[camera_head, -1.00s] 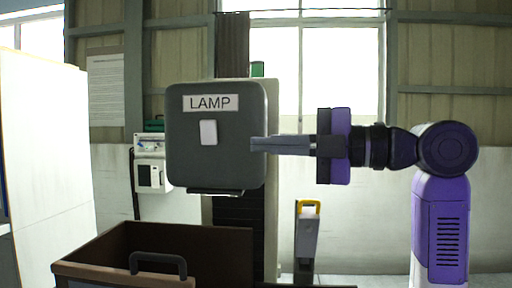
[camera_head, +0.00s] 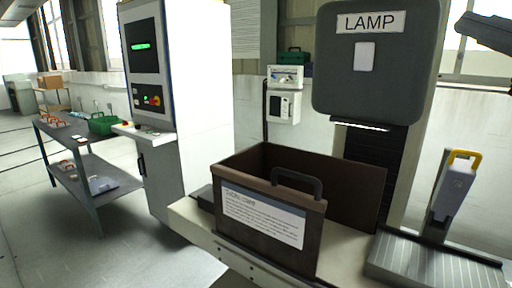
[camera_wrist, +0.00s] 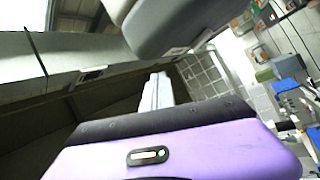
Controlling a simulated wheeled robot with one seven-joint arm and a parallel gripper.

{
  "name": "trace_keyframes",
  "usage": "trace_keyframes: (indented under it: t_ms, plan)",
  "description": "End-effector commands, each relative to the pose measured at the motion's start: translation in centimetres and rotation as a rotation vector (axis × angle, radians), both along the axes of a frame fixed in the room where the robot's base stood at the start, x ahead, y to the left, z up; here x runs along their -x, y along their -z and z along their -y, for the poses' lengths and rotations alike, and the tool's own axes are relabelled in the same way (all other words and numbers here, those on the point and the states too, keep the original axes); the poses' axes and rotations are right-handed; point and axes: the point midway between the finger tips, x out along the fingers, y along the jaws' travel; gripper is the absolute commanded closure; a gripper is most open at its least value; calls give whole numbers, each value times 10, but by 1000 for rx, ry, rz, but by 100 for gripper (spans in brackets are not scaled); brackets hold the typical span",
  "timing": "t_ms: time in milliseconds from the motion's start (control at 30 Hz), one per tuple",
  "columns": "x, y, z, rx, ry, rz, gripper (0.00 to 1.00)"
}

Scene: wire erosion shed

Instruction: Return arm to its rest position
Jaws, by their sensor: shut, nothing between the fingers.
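My gripper (camera_head: 484,31) shows only in part at the top right edge of the head view; the rest of my arm is out of that frame. It is shut and empty, to the right of the grey lamp box (camera_head: 335,75) and apart from it. In the wrist view its fingers (camera_wrist: 157,92) lie together beyond my purple wrist housing. A grey rounded body, probably the lamp box, fills the top middle of the wrist view (camera_wrist: 165,25). The box bears a LAMP label (camera_head: 370,22) and a white rocker plate (camera_head: 365,57).
A brown open bin (camera_head: 232,178) with a handle and a placard stands below the lamp box. A control cabinet (camera_head: 205,90) and a grey table (camera_head: 72,140) with small items stand left. A yellow-handled device (camera_head: 453,188) stands right. Floor is open at lower left.

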Motion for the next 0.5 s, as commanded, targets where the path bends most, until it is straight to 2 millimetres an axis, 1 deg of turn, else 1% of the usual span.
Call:
trace_keyframes:
  t_ms: [33, 167, 267, 367, 400, 467, 500]
  plan:
    - [-3, 8, 8, -73, 11, 1, 100]
    - [-9, 29, 28, -257, 40, 8, 100]
    - [-12, 56, 42, -401, 62, 10, 100]
    - [-13, 91, 54, -543, 85, 10, 100]
    - [-12, 106, 57, -594, 95, 10, 100]
    - [-10, 128, 61, -665, 109, 9, 100]
    - [-7, 144, 63, -708, 118, 8, 100]
